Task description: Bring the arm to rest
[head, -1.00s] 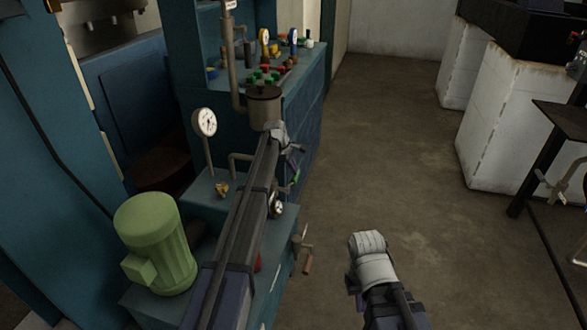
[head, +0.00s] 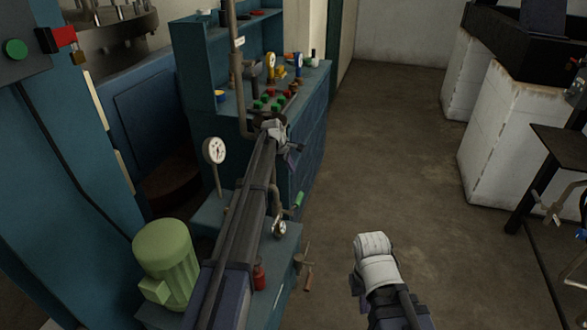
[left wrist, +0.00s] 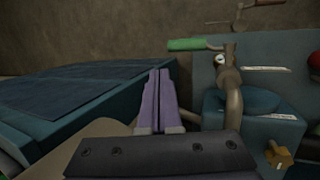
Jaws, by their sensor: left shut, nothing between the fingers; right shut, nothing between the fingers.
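My left arm reaches from the bottom centre of the head view over the teal machine. Its purple gripper (head: 292,157) is at the far end, beside the machine's pipes. In the left wrist view its two purple fingers (left wrist: 158,97) lie together with nothing between them. My right arm is low in the head view over the floor. Its gripper (head: 356,285) shows only as a small purple part beside the pale wrist housing, mostly hidden, and holds nothing visible.
A green-handled valve (left wrist: 195,44) is just past my left fingers. White blocks (head: 505,140) and a dark table (head: 562,148) are at right. Open floor (head: 400,150) lies between.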

